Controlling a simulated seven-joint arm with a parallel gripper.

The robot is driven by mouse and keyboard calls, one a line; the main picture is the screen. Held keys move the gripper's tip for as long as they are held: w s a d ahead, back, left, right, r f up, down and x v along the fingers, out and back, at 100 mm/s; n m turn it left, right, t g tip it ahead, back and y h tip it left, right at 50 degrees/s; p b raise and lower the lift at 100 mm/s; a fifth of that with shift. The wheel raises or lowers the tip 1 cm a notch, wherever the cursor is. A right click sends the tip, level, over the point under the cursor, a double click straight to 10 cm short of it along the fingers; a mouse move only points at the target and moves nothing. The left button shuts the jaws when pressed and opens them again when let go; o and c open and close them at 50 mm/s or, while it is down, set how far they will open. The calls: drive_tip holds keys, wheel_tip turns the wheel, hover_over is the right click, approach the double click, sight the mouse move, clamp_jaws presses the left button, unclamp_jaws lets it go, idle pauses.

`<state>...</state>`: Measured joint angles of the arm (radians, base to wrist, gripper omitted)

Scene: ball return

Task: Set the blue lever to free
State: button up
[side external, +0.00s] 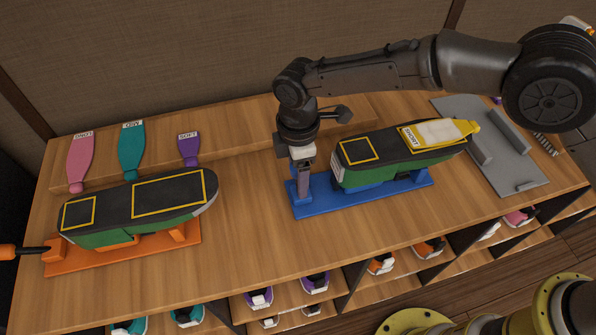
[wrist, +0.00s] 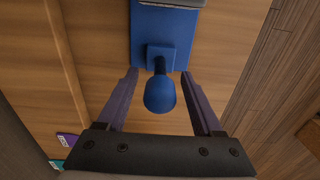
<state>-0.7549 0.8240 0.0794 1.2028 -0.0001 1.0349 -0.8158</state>
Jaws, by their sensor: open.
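The blue lever (wrist: 160,94), with a rounded knob on a dark shaft, sticks out from a square block on the end of the blue base (wrist: 180,50). In the wrist view it lies between my gripper's (wrist: 160,73) two open fingers, with a gap on each side. In the side external view my gripper (side external: 303,192) points down at the left end of the blue base (side external: 345,199) and hides the lever. An upturned green shoe with a black sole (side external: 385,149) sits on that base. No free mark is legible.
A yellow-edged piece marked SHORT (side external: 437,133) lies on that shoe. Another upturned shoe (side external: 140,204) sits on an orange base (side external: 120,257) with an orange lever (side external: 8,250) at left. A grey tray (side external: 495,150) is at right.

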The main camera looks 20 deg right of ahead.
clamp_jaws()
idle(1.3)
